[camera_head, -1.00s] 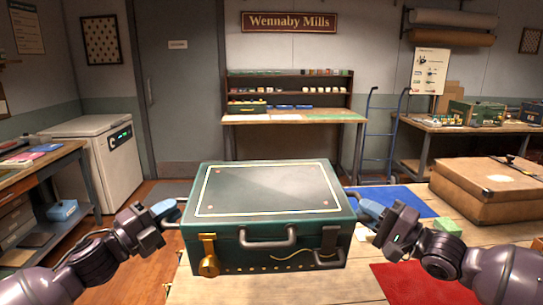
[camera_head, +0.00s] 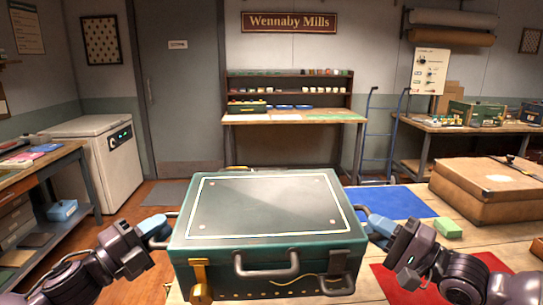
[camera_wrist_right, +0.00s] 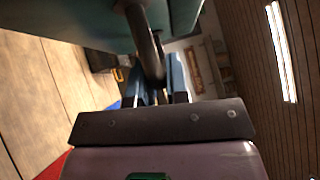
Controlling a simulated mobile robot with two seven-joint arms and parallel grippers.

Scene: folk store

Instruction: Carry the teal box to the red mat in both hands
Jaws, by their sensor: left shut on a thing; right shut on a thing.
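The teal box (camera_head: 270,208) is a case with a white-lined lid, a front handle and a brass latch. It is in front of me at the middle bottom of the head view, lid up and roughly level. My left gripper (camera_head: 166,225) is shut on its left side handle. My right gripper (camera_head: 370,224) is shut on its right side handle; the wrist view shows the dark handle (camera_wrist_right: 150,45) at the blue fingers. The red mat (camera_head: 400,287) lies on the table at the lower right, partly hidden by my right arm. Whether the box's underside touches the table is hidden.
A blue mat (camera_head: 398,203) lies behind the box to the right. A small green block (camera_head: 448,228) sits between the mats. A large brown case (camera_head: 490,193) stands at the table's right. Bare wood shows around the mats.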

